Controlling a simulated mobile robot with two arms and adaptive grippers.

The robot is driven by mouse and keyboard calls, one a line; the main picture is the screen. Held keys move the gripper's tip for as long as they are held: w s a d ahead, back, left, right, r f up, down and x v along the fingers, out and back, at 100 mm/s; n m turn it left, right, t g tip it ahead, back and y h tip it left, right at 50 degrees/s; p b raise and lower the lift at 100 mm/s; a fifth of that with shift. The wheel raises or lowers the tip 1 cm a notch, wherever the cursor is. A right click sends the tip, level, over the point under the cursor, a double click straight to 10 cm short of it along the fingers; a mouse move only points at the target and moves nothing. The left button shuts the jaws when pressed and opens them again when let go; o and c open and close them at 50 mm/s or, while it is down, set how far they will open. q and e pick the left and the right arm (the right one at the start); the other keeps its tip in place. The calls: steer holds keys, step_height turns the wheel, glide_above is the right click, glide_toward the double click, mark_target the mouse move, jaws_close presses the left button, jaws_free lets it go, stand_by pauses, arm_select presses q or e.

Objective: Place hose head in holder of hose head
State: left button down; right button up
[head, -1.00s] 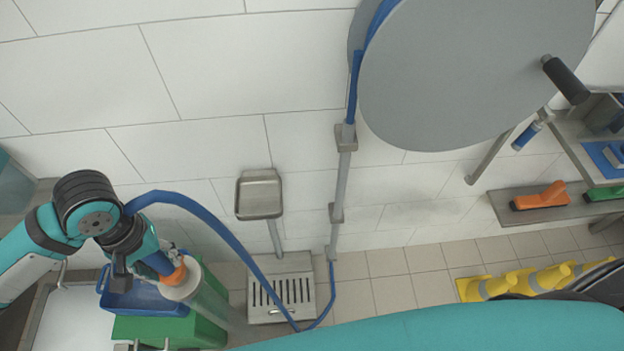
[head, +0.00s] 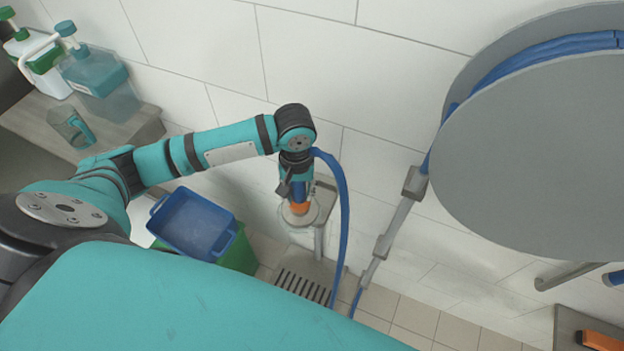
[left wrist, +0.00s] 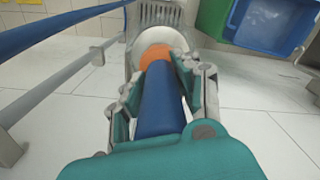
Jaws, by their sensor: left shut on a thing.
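My left gripper (head: 297,190) is shut on the blue hose head (head: 299,208), which has an orange ring and a pale round end. The hose head points down, and it also shows between the fingers in the left wrist view (left wrist: 160,105). The grey metal holder (head: 327,192) on its post is just behind and to the right of the gripper, partly hidden by it. I cannot tell whether the hose head touches the holder. The blue hose (head: 343,220) arcs from the gripper down to the floor. My right gripper is not in view.
A blue crate (head: 232,228) on a green one (head: 240,254) stands left of the holder. A floor drain (head: 300,287) lies below. A large grey hose reel (head: 540,150) hangs on the right. Bottles (head: 100,85) and a jug (head: 70,127) stand on the left counter.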

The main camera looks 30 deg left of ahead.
arm_select(q)
steer(key=w, duration=0.5)
steer(key=shift+f, duration=0.15)
steer(key=f, duration=0.2)
steer(key=f+p, duration=0.1)
steer(key=shift+w+a+f, duration=0.1)
steer(key=shift+w+f, duration=0.1)
steer(key=shift+f, duration=0.15)
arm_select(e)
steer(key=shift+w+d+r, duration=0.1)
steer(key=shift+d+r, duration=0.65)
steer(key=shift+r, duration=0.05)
arm_select(q)
steer(key=c, duration=0.9)
jaws_free()
steer(key=shift+f, duration=0.1)
steer(key=shift+c, duration=0.2)
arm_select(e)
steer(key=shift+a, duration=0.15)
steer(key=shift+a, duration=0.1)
